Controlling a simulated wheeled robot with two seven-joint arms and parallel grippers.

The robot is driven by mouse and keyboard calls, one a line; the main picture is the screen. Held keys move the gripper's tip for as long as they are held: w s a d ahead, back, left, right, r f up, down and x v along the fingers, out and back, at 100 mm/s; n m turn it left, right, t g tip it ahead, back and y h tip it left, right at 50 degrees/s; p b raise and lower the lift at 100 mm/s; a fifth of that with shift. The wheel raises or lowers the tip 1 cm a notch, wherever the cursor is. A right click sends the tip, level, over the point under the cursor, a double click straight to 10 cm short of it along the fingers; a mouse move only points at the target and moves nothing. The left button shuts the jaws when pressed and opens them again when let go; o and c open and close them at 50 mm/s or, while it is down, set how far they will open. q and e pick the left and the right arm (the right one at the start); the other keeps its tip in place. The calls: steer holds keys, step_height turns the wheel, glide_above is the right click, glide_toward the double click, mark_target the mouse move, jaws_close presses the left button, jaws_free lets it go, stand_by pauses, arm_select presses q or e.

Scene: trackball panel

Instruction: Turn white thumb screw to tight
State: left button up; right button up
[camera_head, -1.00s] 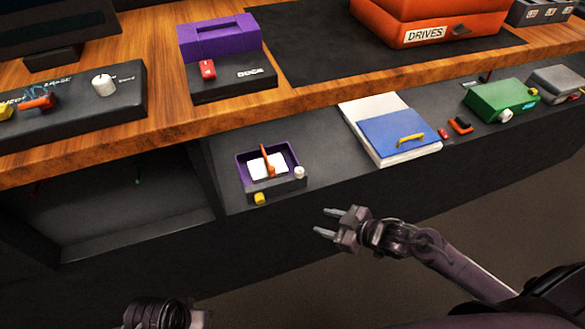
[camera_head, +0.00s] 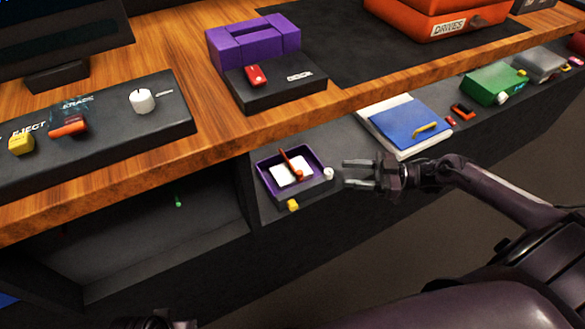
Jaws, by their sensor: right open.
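A small white thumb screw (camera_head: 328,173) sits at the right front corner of a purple-lined dark tray unit (camera_head: 316,189) on the lower shelf. My right gripper (camera_head: 347,173) is open, its two fingers pointing left at this white screw, just right of it. A small gap shows between the fingertips and the screw. A yellow knob (camera_head: 293,204) is at the unit's front left, and an orange lever (camera_head: 292,164) stands over the white pad inside. My left gripper is not visible; only a dark part of my arm shows at the bottom edge.
A larger white knob (camera_head: 142,100) is on the upper desk's black panel (camera_head: 100,125). A blue-covered book (camera_head: 400,125) and a green box (camera_head: 490,84) with a white knob lie right along the shelf. The wooden desk edge (camera_head: 215,150) overhangs the shelf.

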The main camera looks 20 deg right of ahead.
mark_target(328, 174)
steer(key=x, duration=0.8)
steer(key=shift+r, duration=0.15)
steer(key=shift+c, duration=0.3)
jaws_close()
